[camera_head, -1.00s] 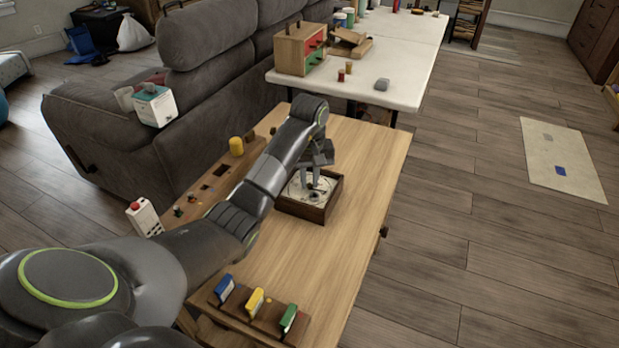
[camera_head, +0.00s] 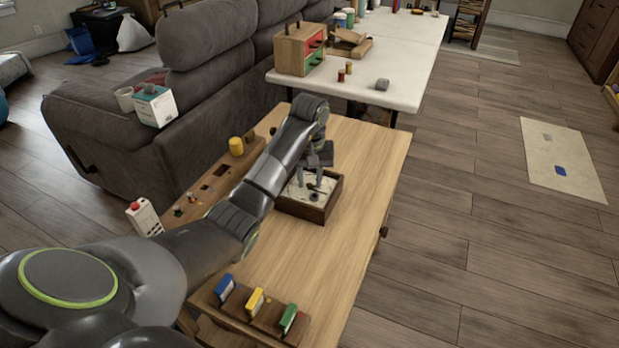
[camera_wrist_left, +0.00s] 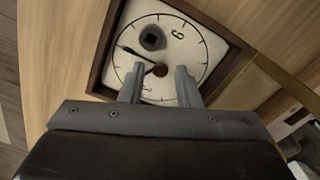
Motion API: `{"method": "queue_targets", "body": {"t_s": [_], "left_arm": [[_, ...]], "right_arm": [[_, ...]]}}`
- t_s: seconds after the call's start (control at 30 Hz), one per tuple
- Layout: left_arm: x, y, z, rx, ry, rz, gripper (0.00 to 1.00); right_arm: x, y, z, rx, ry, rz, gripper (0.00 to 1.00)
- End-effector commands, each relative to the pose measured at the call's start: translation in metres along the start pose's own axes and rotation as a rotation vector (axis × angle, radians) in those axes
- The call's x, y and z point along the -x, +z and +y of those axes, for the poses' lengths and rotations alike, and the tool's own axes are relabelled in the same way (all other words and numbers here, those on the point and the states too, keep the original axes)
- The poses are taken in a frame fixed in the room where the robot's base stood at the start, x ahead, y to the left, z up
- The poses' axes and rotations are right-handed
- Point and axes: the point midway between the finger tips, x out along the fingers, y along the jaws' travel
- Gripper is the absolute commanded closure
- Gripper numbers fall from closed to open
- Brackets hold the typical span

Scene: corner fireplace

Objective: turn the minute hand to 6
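The clock is a white round dial (camera_wrist_left: 208,50) set in a dark-brown square wooden frame (camera_head: 314,213) on the light wood table. In the left wrist view a numeral that looks like a 6 or 9 is at the dial's upper right. A thin dark pointer (camera_wrist_left: 131,51) reaches from near the centre toward the upper left. A dark knob (camera_wrist_left: 152,38) stands above the centre, and a brown round piece (camera_wrist_left: 160,70) is at the centre. My left gripper (camera_head: 311,172) is open over the dial, its two fingers (camera_wrist_left: 162,76) apart with nothing seen held. My right gripper is out of view.
The wood table (camera_head: 365,170) is clear right of the clock. A rack with blue, yellow and green blocks (camera_head: 262,308) is at its near end. A yellow cylinder (camera_head: 236,146) stands on a board to the left. A white table (camera_head: 415,70) adjoins behind.

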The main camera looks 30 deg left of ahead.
Motion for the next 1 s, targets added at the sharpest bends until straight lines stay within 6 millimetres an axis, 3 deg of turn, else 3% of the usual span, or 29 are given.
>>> {"method": "queue_targets", "body": {"t_s": [0.43,0.7,1.0], "left_arm": [[0.007,0.000,0.000,0.001,-0.001,-0.001,0.64],[0.040,0.000,0.000,0.001,-0.001,-0.001,0.64],[0.077,0.000,0.000,0.001,-0.001,-0.001,0.64]], "right_arm": [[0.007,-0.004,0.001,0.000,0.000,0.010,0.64],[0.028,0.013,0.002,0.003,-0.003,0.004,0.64],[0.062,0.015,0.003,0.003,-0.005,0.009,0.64]]}}
